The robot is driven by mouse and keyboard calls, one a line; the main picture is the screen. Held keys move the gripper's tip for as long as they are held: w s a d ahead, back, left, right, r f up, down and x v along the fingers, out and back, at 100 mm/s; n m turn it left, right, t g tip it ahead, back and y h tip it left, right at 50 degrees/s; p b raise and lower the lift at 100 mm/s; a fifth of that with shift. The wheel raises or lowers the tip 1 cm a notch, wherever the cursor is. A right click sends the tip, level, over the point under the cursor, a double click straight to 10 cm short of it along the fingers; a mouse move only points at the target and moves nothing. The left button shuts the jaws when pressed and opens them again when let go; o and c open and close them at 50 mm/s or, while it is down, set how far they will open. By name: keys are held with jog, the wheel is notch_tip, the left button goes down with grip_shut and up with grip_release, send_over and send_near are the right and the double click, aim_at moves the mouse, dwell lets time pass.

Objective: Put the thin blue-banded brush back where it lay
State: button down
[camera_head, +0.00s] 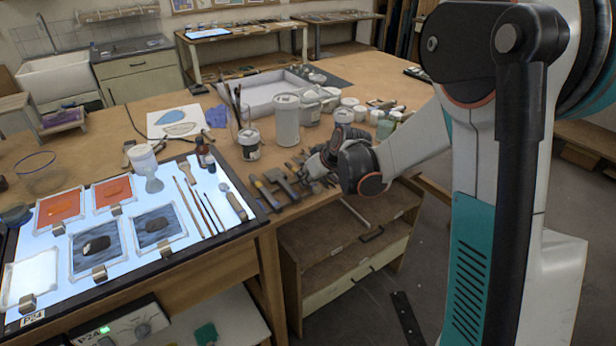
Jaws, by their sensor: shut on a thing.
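My gripper (318,166) is low over the right part of the wooden table, beside several dark tools. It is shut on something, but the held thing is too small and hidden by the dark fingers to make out. Several thin brushes (188,205) lie side by side on the lit panel (160,183) at the left, well apart from my gripper. Their band colours are too small to tell, so I cannot pick out a blue-banded one there.
Hammers and other hand tools (281,183) lie at the table's front edge, left of my gripper. White tubs and jars (286,120) stand behind it. A jar with upright brushes (248,143) stands between panel and tubs. Painted glass squares (95,248) cover the panel's left part.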

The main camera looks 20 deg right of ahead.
jog(key=shift+f, duration=0.15)
jog(key=c, duration=1.4)
grip_release()
jog(key=s+d+r+m+h, duration=0.1)
jog(key=s+r+m, duration=0.1)
jog(key=s+r, duration=1.4)
jog(key=s+f, duration=0.1)
jog(key=s, duration=0.5)
jog(key=s+f+m+h, duration=0.1)
jog(key=s, duration=0.5)
jog(key=s+a+f+m, duration=0.1)
jog(key=s+f, duration=0.1)
jog(key=s, duration=0.4)
jog(key=shift+a+h, duration=0.1)
jog(key=shift+h, duration=0.3)
